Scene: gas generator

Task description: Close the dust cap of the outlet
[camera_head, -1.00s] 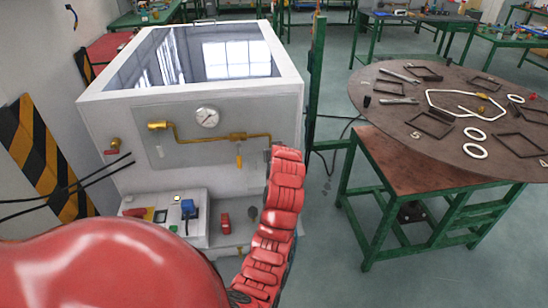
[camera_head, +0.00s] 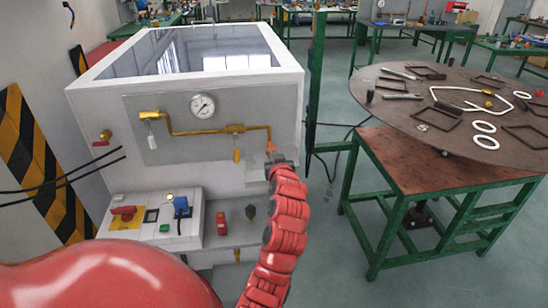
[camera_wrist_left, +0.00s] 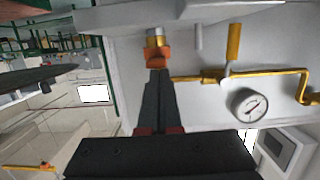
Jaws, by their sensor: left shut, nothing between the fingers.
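The outlet (camera_wrist_left: 155,38) is a short brass fitting at the right end of the yellow pipe on the white cabinet's front. An orange-red piece, which looks like its dust cap (camera_wrist_left: 158,56), sits against the brass in the left wrist view. It shows as a small orange spot in the head view (camera_head: 271,147). My left gripper (camera_wrist_left: 160,72) is shut and empty, its dark fingertips right at the orange piece. Contact and the cap's exact position cannot be told. In the head view the left gripper (camera_head: 273,157) is small and partly hidden by my red arm. My right gripper is not in view.
The cabinet front bears a pressure gauge (camera_head: 203,106), a yellow valve handle (camera_head: 237,155) and a control box (camera_head: 150,220) with switches below. A green post stands just right of the cabinet. A round table (camera_head: 450,110) with loose parts stands further right, with floor between.

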